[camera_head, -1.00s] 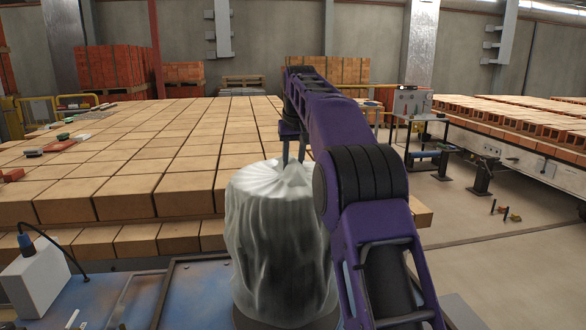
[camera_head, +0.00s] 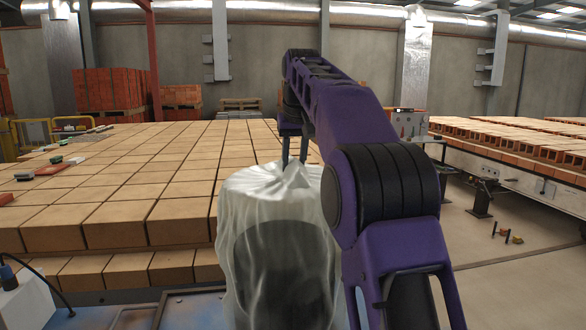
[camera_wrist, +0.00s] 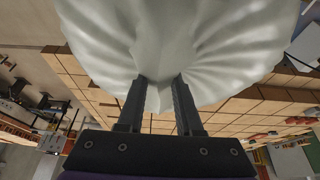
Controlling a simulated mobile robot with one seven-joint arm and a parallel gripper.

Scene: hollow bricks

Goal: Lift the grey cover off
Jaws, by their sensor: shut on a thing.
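The grey cover (camera_head: 262,197) is a pale, thin, draped sheet with hanging folds, in the lower middle of the head view. A dark rounded shape (camera_head: 287,262) shows through its front. My gripper (camera_head: 293,160) points down at the top of the cover and is shut on a gathered pinch of it. In the wrist view, the cover (camera_wrist: 215,60) fills the upper middle, and a tuft of it sits between the two fingers of my gripper (camera_wrist: 158,88). What lies under the cover is mostly hidden.
Stacked tan bricks (camera_head: 115,225) form a wide layered bed behind and left of the cover. A white box (camera_head: 25,300) with a cable stands at the lower left. A conveyor with hollow bricks (camera_head: 520,150) runs at the right, beyond open floor (camera_head: 500,275).

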